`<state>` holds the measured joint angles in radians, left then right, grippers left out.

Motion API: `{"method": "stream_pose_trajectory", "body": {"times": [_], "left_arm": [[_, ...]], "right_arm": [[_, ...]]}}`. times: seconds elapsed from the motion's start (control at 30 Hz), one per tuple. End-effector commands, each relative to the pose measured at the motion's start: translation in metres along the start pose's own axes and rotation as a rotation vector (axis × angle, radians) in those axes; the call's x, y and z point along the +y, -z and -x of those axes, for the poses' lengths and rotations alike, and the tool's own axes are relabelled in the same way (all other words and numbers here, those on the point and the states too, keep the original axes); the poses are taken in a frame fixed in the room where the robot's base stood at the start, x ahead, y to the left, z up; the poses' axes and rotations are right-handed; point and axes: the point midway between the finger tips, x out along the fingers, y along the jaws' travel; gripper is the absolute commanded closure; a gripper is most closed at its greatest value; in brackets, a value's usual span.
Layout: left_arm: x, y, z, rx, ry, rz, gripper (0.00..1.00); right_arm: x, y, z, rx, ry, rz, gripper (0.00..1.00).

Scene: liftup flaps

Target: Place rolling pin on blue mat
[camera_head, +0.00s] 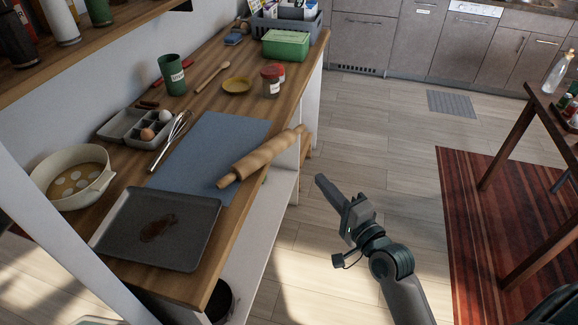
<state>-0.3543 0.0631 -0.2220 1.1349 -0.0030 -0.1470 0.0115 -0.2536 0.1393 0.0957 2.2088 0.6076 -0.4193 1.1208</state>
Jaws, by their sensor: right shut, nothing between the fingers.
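The wooden rolling pin (262,157) lies at a slant at the right edge of the counter. Its lower left part rests over the right side of the blue mat (205,150), and its upper right handle reaches past the counter's front edge. The mat lies flat on the wooden counter. My right gripper (321,181) is shut and empty, out over the floor to the right of the pin and apart from it. My left gripper is not in view.
A dark baking tray (190,258) lies in front of the mat. A whisk (172,140), an egg carton (121,124) and a pot (62,190) are to its left. Jars (271,84) and a green box (286,45) stand behind. The floor around my right arm is clear.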

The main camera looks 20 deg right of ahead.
Motion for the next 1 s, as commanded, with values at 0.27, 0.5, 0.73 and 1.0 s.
{"method": "stream_pose_trajectory", "body": {"times": [0.27, 0.5, 0.73, 1.0], "left_arm": [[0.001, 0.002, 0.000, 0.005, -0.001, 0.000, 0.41], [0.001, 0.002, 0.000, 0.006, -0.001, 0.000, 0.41], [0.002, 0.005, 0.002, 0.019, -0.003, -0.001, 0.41], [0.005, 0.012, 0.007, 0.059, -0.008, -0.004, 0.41]], "right_arm": [[0.003, -0.004, 0.000, -0.012, -0.008, -0.054, 1.00], [0.003, -0.003, -0.002, -0.012, -0.006, -0.051, 1.00], [0.002, -0.003, -0.017, -0.011, -0.005, -0.050, 1.00], [0.001, -0.004, -0.058, -0.011, -0.005, -0.049, 1.00]]}}
